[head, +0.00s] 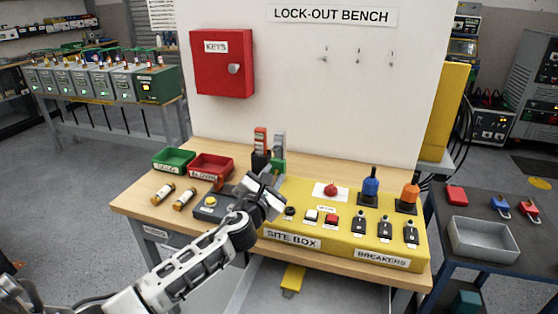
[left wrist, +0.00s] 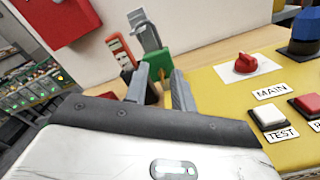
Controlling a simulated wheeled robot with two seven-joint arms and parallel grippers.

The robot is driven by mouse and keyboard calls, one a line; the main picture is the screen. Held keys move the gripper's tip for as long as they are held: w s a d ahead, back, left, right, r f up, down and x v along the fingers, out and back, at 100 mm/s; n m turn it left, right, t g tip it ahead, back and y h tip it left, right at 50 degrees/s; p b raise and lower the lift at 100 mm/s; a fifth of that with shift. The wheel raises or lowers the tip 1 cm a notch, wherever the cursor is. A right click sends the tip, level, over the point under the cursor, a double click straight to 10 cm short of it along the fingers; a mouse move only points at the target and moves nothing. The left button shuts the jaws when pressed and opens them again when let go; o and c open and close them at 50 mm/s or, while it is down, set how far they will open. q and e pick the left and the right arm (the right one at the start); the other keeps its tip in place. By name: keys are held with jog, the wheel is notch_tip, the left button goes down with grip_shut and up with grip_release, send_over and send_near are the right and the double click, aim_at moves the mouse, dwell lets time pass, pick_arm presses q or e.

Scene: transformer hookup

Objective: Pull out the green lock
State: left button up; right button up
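The green lock (head: 278,166) is at the foot of an upright grey lever (head: 279,142), at the back left of the yellow site box (head: 345,210). In the left wrist view the green lock (left wrist: 157,68) shows just past and between my left fingertips. My left gripper (head: 268,180) reaches in from the front left. Its two fingers (left wrist: 160,80) are spread, one on each side of the lock's lower part. I cannot tell whether they touch it. My right gripper is not in view.
An orange-red upright device (head: 260,140) stands close left of the lever. A red knob (head: 330,190), buttons and breakers sit on the box to the right. Green (head: 174,159) and red (head: 210,167) trays and two fuses are at left. The white panel (head: 310,90) rises behind.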

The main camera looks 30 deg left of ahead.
pick_arm(q)
jog(key=shift+v, duration=2.55)
jog(key=shift+s+d+f, duration=0.1)
jog(key=shift+s+d, duration=0.05)
jog(key=shift+s, duration=0.3)
jog(key=b+v, duration=0.1)
jog(key=v, duration=1.4)
jog(key=shift+b, duration=0.4)
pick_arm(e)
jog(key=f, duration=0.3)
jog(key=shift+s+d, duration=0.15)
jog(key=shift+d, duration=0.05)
